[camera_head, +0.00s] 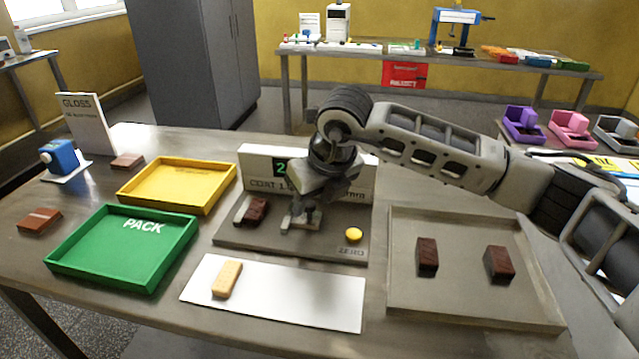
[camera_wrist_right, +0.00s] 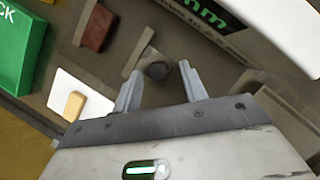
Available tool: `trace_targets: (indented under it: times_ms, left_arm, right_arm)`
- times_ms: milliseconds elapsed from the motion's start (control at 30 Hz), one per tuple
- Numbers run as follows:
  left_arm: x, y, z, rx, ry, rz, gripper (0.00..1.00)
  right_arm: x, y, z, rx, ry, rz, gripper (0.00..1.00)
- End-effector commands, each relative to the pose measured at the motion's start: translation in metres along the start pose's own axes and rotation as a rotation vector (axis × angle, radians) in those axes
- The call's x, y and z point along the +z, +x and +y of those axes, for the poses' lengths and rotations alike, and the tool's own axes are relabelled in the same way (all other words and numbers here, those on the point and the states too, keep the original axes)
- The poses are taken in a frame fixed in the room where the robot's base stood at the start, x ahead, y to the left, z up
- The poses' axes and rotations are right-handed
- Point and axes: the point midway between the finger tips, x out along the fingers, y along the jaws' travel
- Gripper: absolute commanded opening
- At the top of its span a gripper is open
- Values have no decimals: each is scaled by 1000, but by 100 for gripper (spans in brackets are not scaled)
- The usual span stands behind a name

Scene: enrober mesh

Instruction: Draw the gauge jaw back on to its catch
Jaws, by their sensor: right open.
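The gauge (camera_head: 262,160) has a panel reading "COAT" and a green display, mostly hidden behind my right arm. A brown bar (camera_head: 257,208) lies on the left of its grey base plate (camera_head: 240,237); the bar also shows in the right wrist view (camera_wrist_right: 97,28). My right gripper (camera_head: 303,210) points down over the middle of the base plate. In the right wrist view, its two fingers (camera_wrist_right: 160,75) stand apart with a dark round knob (camera_wrist_right: 157,71) in the gap near the tips. A thin upright strip (camera_wrist_right: 138,52), perhaps the gauge jaw, stands beside the knob. I cannot see the catch. My left gripper is out of view.
A yellow button marked ZERO (camera_head: 354,234) is right of the gripper. A white mat (camera_head: 310,305) with a biscuit (camera_head: 227,279) lies in front. A green PACK tray (camera_head: 100,275) and yellow tray (camera_head: 190,205) stand left, a grey tray (camera_head: 460,300) with two brown bars right.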

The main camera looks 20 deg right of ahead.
Motion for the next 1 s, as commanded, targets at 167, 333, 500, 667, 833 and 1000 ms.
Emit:
trace_targets:
  times_ms: [167, 333, 500, 667, 833, 1000]
  left_arm:
    - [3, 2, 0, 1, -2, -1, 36]
    - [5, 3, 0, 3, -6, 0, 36]
    - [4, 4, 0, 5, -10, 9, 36]
    - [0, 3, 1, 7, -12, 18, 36]
    - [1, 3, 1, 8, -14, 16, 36]
    - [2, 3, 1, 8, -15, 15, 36]
  right_arm:
    - [1, -24, -1, -1, 0, -7, 43]
    - [1, -64, -1, -1, 0, -9, 43]
    - [1, -106, -1, -2, 0, -7, 43]
    - [0, -136, -1, -3, 1, -4, 43]
    - [0, -153, -1, -3, 1, -1, 43]
    - [0, -158, -1, -2, 1, 0, 43]
